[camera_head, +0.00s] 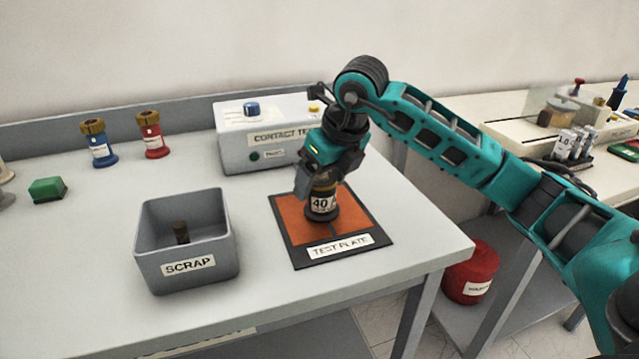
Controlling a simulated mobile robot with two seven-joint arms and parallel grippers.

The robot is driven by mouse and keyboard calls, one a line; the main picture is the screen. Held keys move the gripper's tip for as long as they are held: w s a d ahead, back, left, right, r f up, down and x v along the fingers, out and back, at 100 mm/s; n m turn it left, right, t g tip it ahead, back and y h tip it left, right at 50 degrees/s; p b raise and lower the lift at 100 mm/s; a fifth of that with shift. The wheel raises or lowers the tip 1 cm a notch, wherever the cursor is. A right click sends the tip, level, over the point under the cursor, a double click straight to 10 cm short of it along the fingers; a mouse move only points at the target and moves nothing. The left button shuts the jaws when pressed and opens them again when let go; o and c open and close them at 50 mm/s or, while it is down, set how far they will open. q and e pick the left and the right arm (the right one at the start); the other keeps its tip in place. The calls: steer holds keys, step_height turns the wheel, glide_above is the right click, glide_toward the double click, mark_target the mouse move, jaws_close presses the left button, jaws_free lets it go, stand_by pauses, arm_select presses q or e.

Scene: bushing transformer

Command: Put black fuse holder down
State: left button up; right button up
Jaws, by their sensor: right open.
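The black fuse holder (322,205), with a white "40 A" label, stands upright on the orange and black test plate (290,216). My right gripper (322,188) is directly above it and around its upper part, pointing down. The jaws are open, and the gripper and arm hide the holder's top. My left gripper does not show.
A grey scrap bin (186,283) with a small dark piece inside stands left of the plate. The white contact tester (235,155) is behind. Blue (100,148) and red (153,142) holders and a green block (48,189) stand at the left. The table's right edge is near the plate.

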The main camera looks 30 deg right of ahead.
arm_select(q)
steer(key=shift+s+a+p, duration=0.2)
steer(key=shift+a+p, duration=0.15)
steer(key=shift+p, duration=0.05)
arm_select(e)
steer(key=v, duration=0.9)
steer(key=shift+r, duration=0.35)
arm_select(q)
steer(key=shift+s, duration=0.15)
arm_select(e)
steer(key=shift+s, duration=0.15)
